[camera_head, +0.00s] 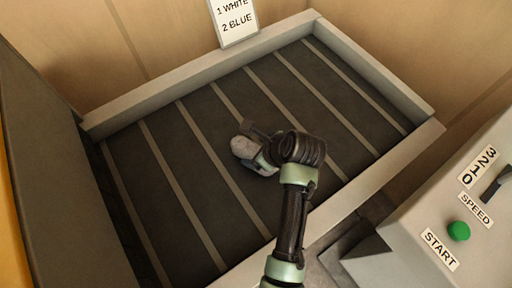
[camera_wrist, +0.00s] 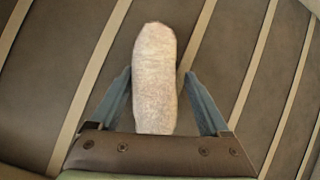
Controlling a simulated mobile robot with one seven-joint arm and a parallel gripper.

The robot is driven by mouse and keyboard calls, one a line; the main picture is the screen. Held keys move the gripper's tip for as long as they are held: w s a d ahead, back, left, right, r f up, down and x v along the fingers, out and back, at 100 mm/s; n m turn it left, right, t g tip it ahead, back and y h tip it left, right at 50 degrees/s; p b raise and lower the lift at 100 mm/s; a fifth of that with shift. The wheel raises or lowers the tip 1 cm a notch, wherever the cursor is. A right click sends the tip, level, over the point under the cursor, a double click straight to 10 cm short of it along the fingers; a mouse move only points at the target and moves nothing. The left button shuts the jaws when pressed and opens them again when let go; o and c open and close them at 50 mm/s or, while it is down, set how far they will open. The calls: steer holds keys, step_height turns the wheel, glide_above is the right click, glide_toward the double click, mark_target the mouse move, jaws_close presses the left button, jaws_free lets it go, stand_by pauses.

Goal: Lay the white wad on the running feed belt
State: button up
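The white wad (camera_head: 243,147) is a pale, rounded, elongated piece over the middle of the dark feed belt (camera_head: 180,215). In the wrist view the wad (camera_wrist: 155,80) lies lengthwise between the two blue-grey fingers. My gripper (camera_head: 258,146) is low over the belt, partly covering the wad in the head view. In the wrist view my gripper (camera_wrist: 158,73) is open, with a narrow gap between each fingertip and the wad. The wad's near end is hidden behind the gripper body. It looks to be on the belt, though its underside is hidden.
A pale raised frame (camera_head: 200,75) borders the belt. A sign (camera_head: 234,18) reads "1 WHITE 2 BLUE". At right stands a control panel (camera_head: 410,240) with a green START button (camera_head: 459,231) and a dark speed lever (camera_head: 497,184). The belt around the wad is clear.

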steer(key=shift+o, duration=0.5)
